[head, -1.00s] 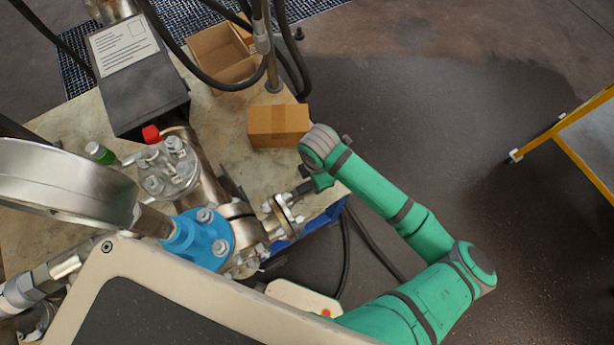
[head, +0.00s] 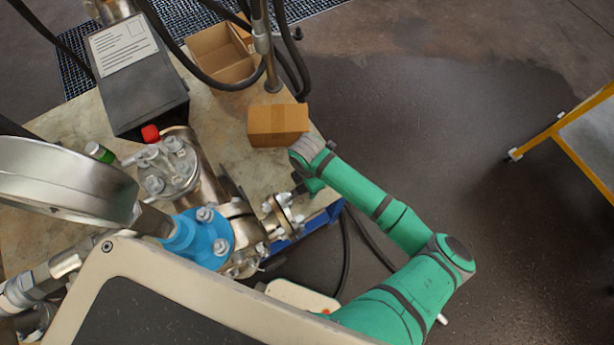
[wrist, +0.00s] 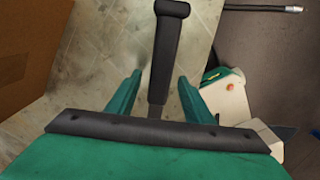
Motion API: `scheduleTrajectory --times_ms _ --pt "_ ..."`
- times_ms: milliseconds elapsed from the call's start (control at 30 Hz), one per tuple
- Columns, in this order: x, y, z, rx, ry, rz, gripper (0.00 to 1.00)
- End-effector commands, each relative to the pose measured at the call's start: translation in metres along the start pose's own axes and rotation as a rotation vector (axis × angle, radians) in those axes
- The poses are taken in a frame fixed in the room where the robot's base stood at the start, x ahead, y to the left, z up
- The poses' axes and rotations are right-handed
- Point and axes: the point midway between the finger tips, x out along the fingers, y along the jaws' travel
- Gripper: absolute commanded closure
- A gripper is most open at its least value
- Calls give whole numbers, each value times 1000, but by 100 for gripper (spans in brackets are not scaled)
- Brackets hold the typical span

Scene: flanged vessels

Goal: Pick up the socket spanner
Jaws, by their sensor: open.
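In the wrist view a dark bar with a thicker black grip at its far end, which looks like the socket spanner (wrist: 168,42), lies between the fingers of my gripper (wrist: 159,80). The fingers are teal and apart, with a gap on each side of the bar. The bar's near end is hidden behind the gripper body. In the head view my arm reaches over the table's right edge, and the wrist hides most of the gripper. The spanner cannot be made out clearly there.
A closed cardboard box (head: 278,125) stands just behind my wrist, and an open box (head: 219,57) stands further back. A flanged vessel with a blue flange (head: 200,238) is to the left. Black hoses hang at the table's right side. A yellow-framed stand (head: 563,137) is far right.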

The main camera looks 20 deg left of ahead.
Motion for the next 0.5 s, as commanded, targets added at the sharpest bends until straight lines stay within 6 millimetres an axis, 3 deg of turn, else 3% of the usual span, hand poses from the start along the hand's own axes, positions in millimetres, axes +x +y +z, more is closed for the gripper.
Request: scheduleTrajectory --times_ms 200,467,500 --pt "23 0 1 2 0 0 53" --pt "24 0 1 2 0 0 53" --pt "24 -1 1 2 0 0 63"
